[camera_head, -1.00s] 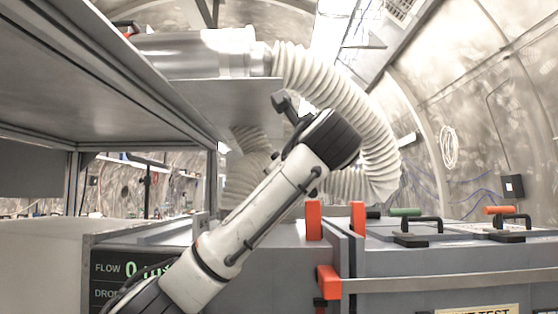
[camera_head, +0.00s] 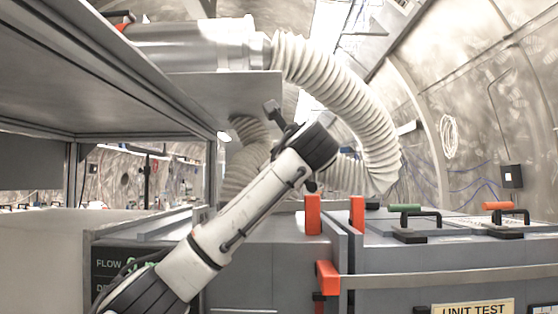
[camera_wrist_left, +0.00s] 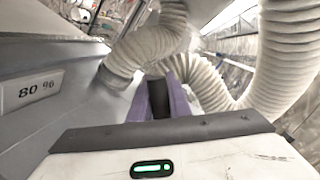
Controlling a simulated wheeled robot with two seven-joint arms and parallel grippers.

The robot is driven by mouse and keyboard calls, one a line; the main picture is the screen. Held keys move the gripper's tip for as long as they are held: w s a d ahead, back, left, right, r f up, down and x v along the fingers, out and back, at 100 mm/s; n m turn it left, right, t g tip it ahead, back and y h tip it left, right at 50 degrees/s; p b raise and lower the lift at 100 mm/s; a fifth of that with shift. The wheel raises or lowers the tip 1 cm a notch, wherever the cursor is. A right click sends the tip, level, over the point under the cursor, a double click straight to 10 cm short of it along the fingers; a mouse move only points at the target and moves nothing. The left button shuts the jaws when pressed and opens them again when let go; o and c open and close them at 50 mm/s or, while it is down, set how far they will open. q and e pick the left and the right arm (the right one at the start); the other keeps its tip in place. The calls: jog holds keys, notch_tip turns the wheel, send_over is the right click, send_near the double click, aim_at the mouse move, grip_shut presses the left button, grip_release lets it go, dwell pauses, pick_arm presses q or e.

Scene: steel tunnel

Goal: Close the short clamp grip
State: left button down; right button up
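My left arm crosses the head view from the lower left, and its black wrist end hides the gripper's fingertips there. In the left wrist view my left gripper (camera_wrist_left: 162,96) shows as two purple sides with a dark strip between; whether that is a gap is unclear. It points at white ribbed hoses. On the grey cabinet at right in the head view are a black handle with a green grip (camera_head: 405,208) and one with an orange grip (camera_head: 497,206). Which grip is the short one I cannot tell. My right gripper is out of view.
Orange-red blocks (camera_head: 313,214) (camera_head: 357,214) (camera_head: 328,277) stand at the cabinet's seam. A thick white ribbed hose (camera_head: 345,95) arches above. A grey shelf (camera_head: 60,60) overhangs at left. A panel labelled 80 % (camera_wrist_left: 32,90) is near the gripper's left.

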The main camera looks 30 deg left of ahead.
pick_arm(q)
jog(key=shift+f, duration=0.1)
jog(key=shift+s+a+f+n+g+h+b, duration=0.2)
jog(key=shift+a+f+n+h+b, duration=0.15)
jog(key=shift+f+n, duration=0.6)
jog(key=shift+s+a+f+n+g+h+b, duration=0.15)
jog(key=shift+a+f+n+h+b, duration=0.25)
jog(key=shift+f+n, duration=0.55)
jog(key=shift+s+a+f+n+g+h+b, duration=0.1)
jog(key=shift+s+a+f+n+h+b, duration=0.15)
jog(key=shift+f+n+b, duration=0.65)
jog(key=shift+r+n+p, duration=0.25)
jog(key=shift+n+p, duration=0.05)
jog(key=shift+p, duration=0.1)
jog(key=c, duration=1.6)
grip_release()
jog(key=shift+c, duration=0.2)
jog(key=shift+d, duration=0.1)
